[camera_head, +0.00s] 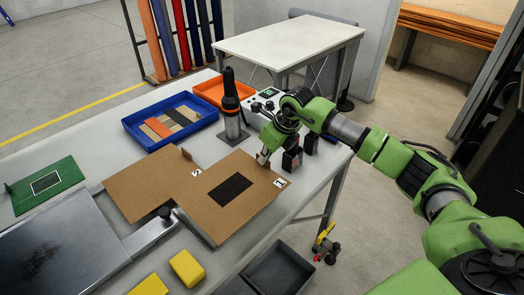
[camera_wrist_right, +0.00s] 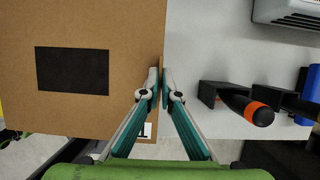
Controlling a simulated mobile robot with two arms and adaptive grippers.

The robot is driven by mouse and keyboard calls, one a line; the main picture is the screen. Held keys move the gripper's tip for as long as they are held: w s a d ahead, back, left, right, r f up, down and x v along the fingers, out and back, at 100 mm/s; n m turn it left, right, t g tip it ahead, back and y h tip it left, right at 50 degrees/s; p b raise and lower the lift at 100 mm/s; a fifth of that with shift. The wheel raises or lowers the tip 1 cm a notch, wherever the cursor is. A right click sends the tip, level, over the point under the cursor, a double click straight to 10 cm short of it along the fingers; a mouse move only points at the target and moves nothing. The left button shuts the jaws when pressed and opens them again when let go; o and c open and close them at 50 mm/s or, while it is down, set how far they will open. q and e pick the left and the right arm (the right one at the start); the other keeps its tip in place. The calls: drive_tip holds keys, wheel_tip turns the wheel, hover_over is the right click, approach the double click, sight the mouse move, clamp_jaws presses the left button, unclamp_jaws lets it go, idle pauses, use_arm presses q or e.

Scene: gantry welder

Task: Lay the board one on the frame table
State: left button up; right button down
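Board one (camera_head: 212,197) is a brown panel marked "1" with a black rectangle on it. It lies roughly flat at the workbench's front edge, beside or partly over the board marked "2" (camera_head: 140,186); I cannot tell if it is slightly raised. My right gripper (camera_head: 264,158) is at board one's far right edge. In the right wrist view its fingertips (camera_wrist_right: 160,84) are close together on both sides of the upright tab of board one (camera_wrist_right: 105,25). A pale table (camera_head: 290,38) with a bare top stands behind the workbench. My left gripper is not in view.
A green board (camera_head: 45,186) and yellow blocks (camera_head: 187,268) lie left and front. A dark bin (camera_head: 281,272) is below.

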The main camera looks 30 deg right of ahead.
sight(267, 167)
drive_tip(key=shift+f, duration=0.25)
drive_tip(key=shift+s+f+b, duration=0.35)
drive_tip(key=shift+f+b, duration=0.4)
drive_tip(key=shift+f, duration=0.15)
wheel_tip(267, 167, down, 3)
drive_tip(key=shift+w+f+b, duration=0.1)
drive_tip(key=shift+w+b, duration=0.05)
drive_tip(key=shift+b, duration=0.65)
drive_tip(key=shift+f, duration=0.45)
use_arm(q)
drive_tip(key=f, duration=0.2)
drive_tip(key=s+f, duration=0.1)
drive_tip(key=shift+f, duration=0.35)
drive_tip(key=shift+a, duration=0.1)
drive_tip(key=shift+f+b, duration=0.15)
drive_tip(key=shift+b, duration=0.3)
use_arm(e)
drive_tip(key=shift+f, duration=0.25)
drive_tip(key=c, duration=2.2)
unclamp_jaws()
